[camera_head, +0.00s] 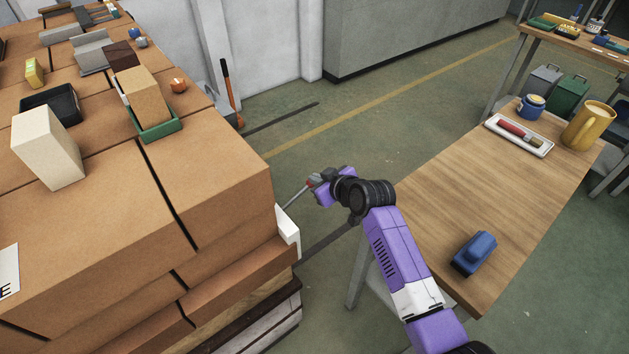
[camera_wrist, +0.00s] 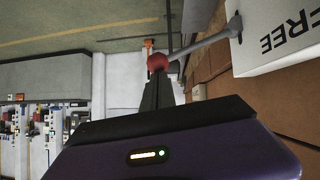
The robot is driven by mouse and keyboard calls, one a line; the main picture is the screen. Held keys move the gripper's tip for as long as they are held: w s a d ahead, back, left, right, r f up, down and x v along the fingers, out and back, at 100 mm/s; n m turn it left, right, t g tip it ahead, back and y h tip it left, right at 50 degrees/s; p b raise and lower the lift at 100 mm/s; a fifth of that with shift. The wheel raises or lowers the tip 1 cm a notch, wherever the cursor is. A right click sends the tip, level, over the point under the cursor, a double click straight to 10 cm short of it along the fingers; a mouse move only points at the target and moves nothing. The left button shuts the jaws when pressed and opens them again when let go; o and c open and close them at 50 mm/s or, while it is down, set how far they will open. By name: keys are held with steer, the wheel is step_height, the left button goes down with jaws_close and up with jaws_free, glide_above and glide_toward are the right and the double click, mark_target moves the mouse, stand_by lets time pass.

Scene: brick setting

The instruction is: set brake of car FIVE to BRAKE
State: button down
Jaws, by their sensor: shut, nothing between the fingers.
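The brake lever is a grey rod (camera_wrist: 205,42) with a red knob (camera_wrist: 158,62). It sticks out from a white plate (camera_wrist: 275,60) marked FREE, whose lettering is upside down in the wrist view. In the head view the white plate (camera_head: 289,232) sits on the near right side of the brick-loaded car (camera_head: 225,190), and the rod (camera_head: 294,198) slants up from it. A sign ending in E (camera_head: 9,272) is cut off at the left. My gripper (camera_head: 316,182) is shut and empty, its fingertips at the knob; I cannot tell whether they touch it.
A wooden table (camera_head: 440,210) stands right of my arm, bearing a blue object (camera_head: 474,252), a white tray (camera_head: 519,135) and a yellow mug (camera_head: 588,125). Blocks and a green tray (camera_head: 160,131) lie on the bricks. Floor between is clear.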

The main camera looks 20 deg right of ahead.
step_height(320, 180, down, 8)
steer(key=d+m+g+y+b, duration=0.1)
steer(key=d+m+y+b, duration=0.1)
steer(key=b, duration=0.8)
steer(key=shift+w+d+m+y, duration=0.4)
steer(key=shift+w+y, duration=0.05)
steer(key=shift+y, duration=0.15)
